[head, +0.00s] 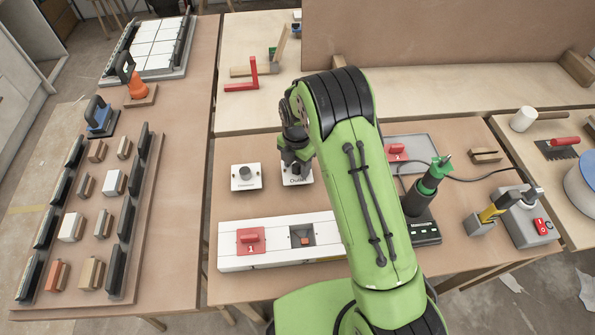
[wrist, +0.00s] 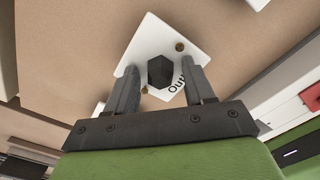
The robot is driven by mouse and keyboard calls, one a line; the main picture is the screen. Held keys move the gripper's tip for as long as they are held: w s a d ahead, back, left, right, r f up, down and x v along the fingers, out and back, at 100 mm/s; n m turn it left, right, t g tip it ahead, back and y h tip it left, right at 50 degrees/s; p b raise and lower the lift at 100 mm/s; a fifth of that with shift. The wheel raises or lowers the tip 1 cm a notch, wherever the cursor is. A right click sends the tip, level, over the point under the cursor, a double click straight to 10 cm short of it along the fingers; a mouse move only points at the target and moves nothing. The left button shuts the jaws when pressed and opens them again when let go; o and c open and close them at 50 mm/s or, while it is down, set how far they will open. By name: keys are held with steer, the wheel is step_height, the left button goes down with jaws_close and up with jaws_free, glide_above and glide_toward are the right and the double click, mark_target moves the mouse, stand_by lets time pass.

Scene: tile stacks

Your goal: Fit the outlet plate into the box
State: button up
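The outlet plate (head: 297,181) is white with dark lettering and lies on the table, partly hidden under my gripper (head: 295,158) in the head view. In the wrist view the plate (wrist: 152,32) shows a dark knob and brass-coloured screws. My gripper (wrist: 162,70) is open, with one finger on each side of the knob and gaps visible between. Whether the fingertips are level with the knob I cannot tell. A white wall panel (head: 280,221) in front holds an open box (head: 301,236) with something orange inside.
A red cover marked 1 (head: 250,240) sits on the panel left of the open box. Another white plate with a knob (head: 245,178) lies left of the outlet plate.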

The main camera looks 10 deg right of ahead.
mark_target(297, 164)
jaws_close()
steer(key=shift+r+p, duration=1.75)
steer(key=shift+r, duration=0.85)
